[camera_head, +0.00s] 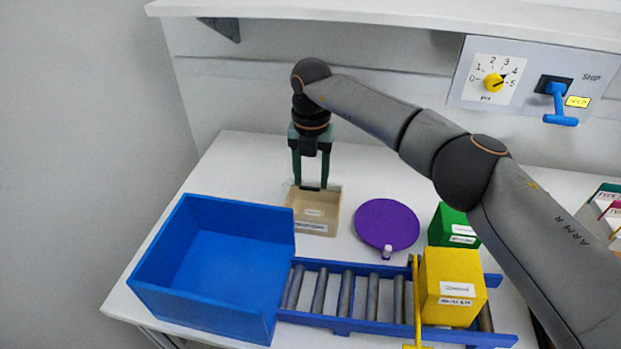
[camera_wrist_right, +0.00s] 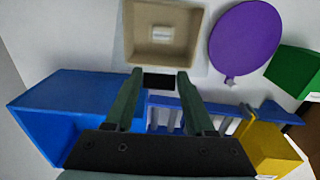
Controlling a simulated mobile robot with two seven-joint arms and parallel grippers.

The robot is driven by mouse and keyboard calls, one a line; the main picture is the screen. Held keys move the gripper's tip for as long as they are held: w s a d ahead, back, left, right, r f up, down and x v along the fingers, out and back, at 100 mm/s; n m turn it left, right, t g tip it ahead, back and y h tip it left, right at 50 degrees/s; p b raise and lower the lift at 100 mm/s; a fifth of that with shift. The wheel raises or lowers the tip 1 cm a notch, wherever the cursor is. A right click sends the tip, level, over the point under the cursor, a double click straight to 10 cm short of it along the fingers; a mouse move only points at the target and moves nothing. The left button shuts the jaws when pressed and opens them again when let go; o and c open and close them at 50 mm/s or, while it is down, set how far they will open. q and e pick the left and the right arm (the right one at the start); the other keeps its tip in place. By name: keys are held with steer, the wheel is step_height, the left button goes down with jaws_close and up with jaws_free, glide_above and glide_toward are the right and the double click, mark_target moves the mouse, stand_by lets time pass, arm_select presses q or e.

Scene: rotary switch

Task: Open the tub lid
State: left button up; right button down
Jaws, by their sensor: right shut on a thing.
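The beige tub (camera_head: 331,219) stands on the white table behind the roller track, with a label on its front. In the wrist view the tub (camera_wrist_right: 197,35) is beyond my fingertips. My right gripper (camera_head: 311,187) points down at the tub's back edge. In the wrist view its two green fingers (camera_wrist_right: 158,81) are shut on a small black piece (camera_wrist_right: 159,80). I cannot tell whether that piece is joined to the tub. My left gripper is not in view.
A large blue bin (camera_head: 218,258) stands left of the tub. A purple disc (camera_head: 387,222) with a small white knob lies right of it. A yellow box (camera_head: 452,285) sits on the blue roller track (camera_head: 345,325); a green box (camera_head: 447,225) is behind. A dial and lever panel (camera_head: 520,83) is on the wall.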

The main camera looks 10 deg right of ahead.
steer(key=shift+w+d, duration=0.2)
steer(key=shift+w, duration=0.05)
steer(key=c, duration=0.7)
jaws_free()
steer(key=o, duration=0.3)
steer(key=shift+w+f, duration=0.1)
steer(key=shift+f, duration=0.05)
steer(key=shift+o, duration=0.8)
steer(key=shift+a, duration=0.1)
step_height(320, 180, up, 13)
steer(key=shift+f, duration=0.15)
